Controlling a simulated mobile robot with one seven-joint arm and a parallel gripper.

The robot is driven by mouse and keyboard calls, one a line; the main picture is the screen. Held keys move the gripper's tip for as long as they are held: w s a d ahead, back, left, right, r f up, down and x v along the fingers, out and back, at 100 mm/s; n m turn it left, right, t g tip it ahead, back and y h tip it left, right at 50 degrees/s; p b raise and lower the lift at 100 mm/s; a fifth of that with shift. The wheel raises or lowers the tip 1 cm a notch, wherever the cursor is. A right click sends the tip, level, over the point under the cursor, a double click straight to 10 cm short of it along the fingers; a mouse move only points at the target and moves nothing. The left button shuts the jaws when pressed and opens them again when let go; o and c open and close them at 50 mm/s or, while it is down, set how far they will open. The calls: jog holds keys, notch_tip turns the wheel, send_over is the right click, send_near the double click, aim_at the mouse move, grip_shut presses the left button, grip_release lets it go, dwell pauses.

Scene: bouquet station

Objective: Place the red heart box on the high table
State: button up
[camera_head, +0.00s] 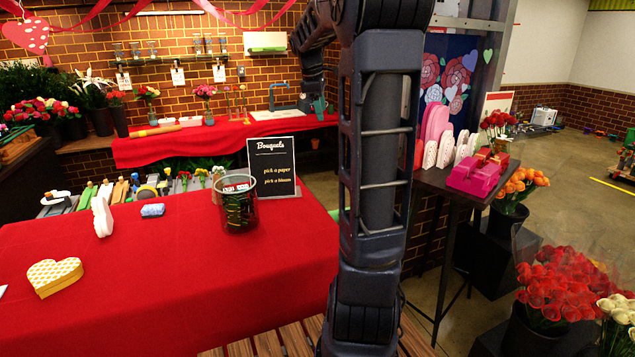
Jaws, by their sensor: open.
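No red heart box shows clearly. A narrow red shape (418,153) stands at the left end of the dark high table (425,178), partly hidden by my arm; I cannot tell if it is the box. Pink and white heart-like boxes (437,122) stand upright beside it. A yellow-and-white patterned heart box (54,276) lies flat on the red-covered table at the left. My gripper (319,108) is small and far off, pointing down near the back counter. It is open, with nothing visible in it.
On the red-covered table (180,290) are a wire-mesh cup (237,208), a white upright piece (101,216) and a blue item (152,210). A Bouquets sign (272,167) stands behind. A pink object (478,175) sits on the high table. Flower buckets (545,330) stand at the right.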

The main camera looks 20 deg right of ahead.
jog(key=s+a+f+m+t+y, duration=0.1)
jog(key=s+a+f+m, duration=0.2)
jog(key=s, duration=0.6)
jog(key=s+a+f+m+t+y, duration=0.1)
jog(key=s+a+f+m, duration=0.3)
jog(key=s, duration=0.6)
jog(key=s+a+f+m+t+y, duration=0.1)
jog(key=s+a+f+m, duration=0.3)
jog(key=s, duration=0.5)
jog(key=shift+s+a+m+t, duration=0.3)
jog(key=shift+a+m, duration=0.1)
jog(key=shift+a, duration=0.65)
